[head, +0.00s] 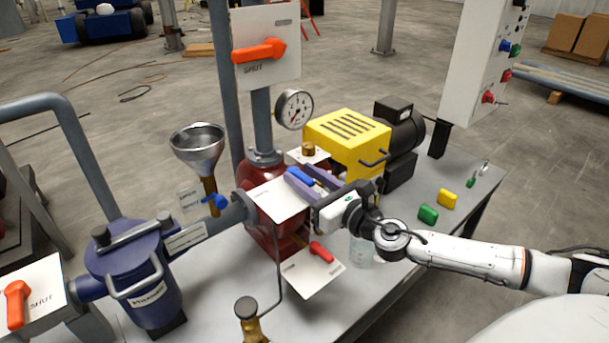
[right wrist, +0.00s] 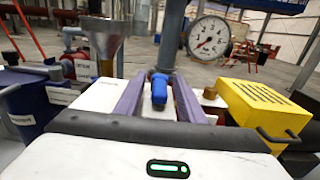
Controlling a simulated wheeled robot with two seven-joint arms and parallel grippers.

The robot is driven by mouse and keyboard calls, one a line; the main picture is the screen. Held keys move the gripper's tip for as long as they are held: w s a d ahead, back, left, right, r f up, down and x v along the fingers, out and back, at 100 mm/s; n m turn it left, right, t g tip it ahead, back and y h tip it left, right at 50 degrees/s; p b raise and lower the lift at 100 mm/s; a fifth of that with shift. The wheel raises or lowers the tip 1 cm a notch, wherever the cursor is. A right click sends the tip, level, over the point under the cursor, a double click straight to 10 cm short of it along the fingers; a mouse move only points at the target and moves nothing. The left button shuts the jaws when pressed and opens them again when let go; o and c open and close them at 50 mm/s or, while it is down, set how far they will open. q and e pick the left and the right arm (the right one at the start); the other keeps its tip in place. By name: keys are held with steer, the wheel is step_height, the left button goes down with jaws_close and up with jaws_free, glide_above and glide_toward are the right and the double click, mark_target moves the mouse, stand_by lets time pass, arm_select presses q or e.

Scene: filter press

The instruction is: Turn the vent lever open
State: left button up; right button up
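A blue lever (head: 305,178) lies on a white plate (head: 272,204) on top of the red pump body (head: 262,238). I take it to be the vent lever; I cannot read its label. My right gripper (head: 294,178) reaches over the plate with its purple fingers on either side of the blue lever. In the right wrist view the blue lever (right wrist: 159,92) stands between the two fingers (right wrist: 158,84), with gaps showing beside it. The gripper is open, not clamped on it. My left gripper is out of view.
A pressure gauge (head: 294,109) and an orange lever (head: 259,51) marked SHUT rise behind. A funnel (head: 197,146) with a blue valve handle (head: 215,202) stands left. The yellow motor box (head: 348,140) is close on the right. A red lever (head: 321,251) sits on the lower plate.

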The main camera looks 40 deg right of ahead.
mark_target(289, 170)
steer(key=shift+c, duration=0.4)
jaws_close()
steer(key=shift+a+m+h, duration=0.25)
steer(key=shift+m+h, duration=0.35)
steer(key=shift+h, duration=0.4)
steer(key=w+a+m+g+h+b, duration=0.1)
steer(key=m+g+h, duration=0.3)
steer(key=h, duration=0.1)
steer(key=w+a+m+g+h+b, duration=0.1)
steer(key=m+g+h, duration=0.3)
steer(key=m+h, duration=0.1)
steer(key=w+a+m+g+h+b, duration=0.1)
steer(key=m+g+h, duration=0.3)
steer(key=m+h, duration=0.1)
steer(key=shift+a+h, duration=0.4)
steer(key=shift+h, duration=0.5)
steer(key=shift+w+r+m+g+b, duration=0.15)
steer(key=shift+m+g+b, duration=0.45)
steer(key=shift+g, duration=0.5)
steer(key=shift+d, duration=0.1)
